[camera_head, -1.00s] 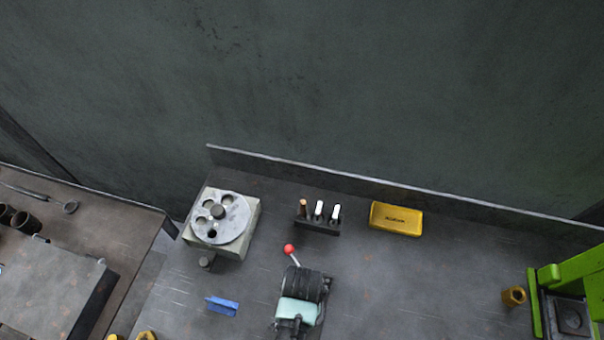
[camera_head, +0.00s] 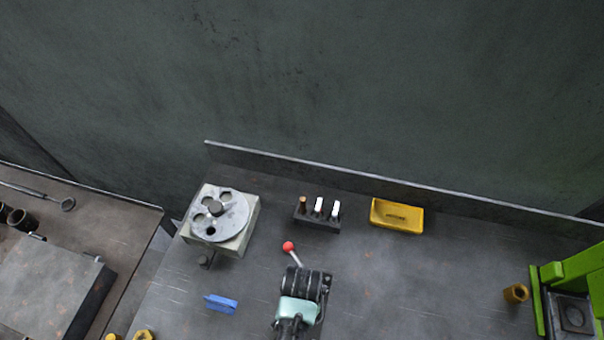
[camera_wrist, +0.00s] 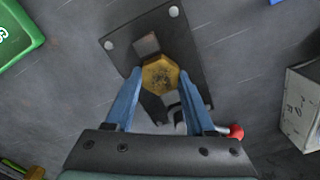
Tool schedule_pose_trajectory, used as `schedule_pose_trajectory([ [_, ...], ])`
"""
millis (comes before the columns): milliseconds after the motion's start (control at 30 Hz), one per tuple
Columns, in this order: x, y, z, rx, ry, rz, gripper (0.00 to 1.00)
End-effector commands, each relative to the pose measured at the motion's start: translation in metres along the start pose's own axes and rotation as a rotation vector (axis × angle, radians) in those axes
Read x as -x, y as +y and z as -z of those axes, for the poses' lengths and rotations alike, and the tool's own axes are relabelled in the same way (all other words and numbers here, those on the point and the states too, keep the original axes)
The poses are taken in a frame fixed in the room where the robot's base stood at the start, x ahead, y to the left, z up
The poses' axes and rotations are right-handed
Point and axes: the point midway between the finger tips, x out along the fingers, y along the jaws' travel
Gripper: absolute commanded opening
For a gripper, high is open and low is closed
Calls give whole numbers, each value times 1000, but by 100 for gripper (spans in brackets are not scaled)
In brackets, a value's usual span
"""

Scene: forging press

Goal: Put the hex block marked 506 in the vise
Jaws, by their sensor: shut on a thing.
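My gripper (camera_wrist: 162,88) has blue fingers shut on a yellow hex block (camera_wrist: 160,76) in the wrist view. The block's top has dark marks that I cannot read. Behind it is a dark flat plate (camera_wrist: 178,42) with round bolts and a square opening, which looks like the vise base. A red ball handle (camera_wrist: 236,131) shows right of the fingers. In the head view the red ball (camera_head: 288,246) rises on a lever just beyond my teal gripper body (camera_head: 298,309), which hides the block and most of the vise. I cannot tell whether the block touches the vise.
An indexing fixture (camera_head: 220,215) stands left on the bench, with a blue piece (camera_head: 221,304) nearer. A pin rack (camera_head: 317,214) and yellow tray (camera_head: 397,216) stand behind. A green press (camera_head: 570,285) is right, with another hex block (camera_head: 515,293) beside it. Bench between is clear.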

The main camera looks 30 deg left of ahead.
Motion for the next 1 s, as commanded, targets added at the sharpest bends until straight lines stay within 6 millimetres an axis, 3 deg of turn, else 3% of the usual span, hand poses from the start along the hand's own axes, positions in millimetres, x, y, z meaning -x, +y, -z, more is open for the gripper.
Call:
schedule_pose_trajectory([
  [267, -3, 0, 1, 0, 2, 1, 0],
  [300, -3, 0, 1, 0, 2, 1, 62],
  [467, -3, 0, 0, 0, 1, 1, 89],
  [767, -3, 0, 0, 0, -1, 0, 89],
  [1000, 11, 0, 0, 0, 0, 0, 89],
])
